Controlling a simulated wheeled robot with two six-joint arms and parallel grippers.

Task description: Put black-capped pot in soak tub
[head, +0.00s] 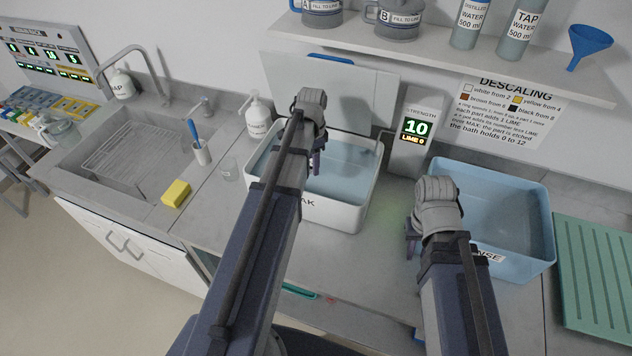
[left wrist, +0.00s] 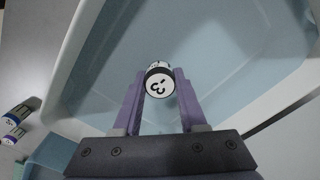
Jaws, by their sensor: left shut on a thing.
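The soak tub (head: 352,211) is a white basin holding pale blue water, in the middle of the counter. My left gripper (head: 316,165) is over it, partly hidden by my own arm. In the left wrist view my left gripper (left wrist: 159,78) is shut on the black-capped pot (left wrist: 159,84), a small cylinder whose round white end face has a dark mark and a black rim. The tub's water lies behind the pot there; I cannot tell whether the pot touches it. The pot is not distinguishable in the head view. My right gripper (head: 411,234) is between the tubs, its jaw opening unclear.
A blue rinse tub (head: 540,262) stands at the right, beside a green ridged mat (head: 598,270). A strength display (head: 412,135) reads 10 behind the tubs.

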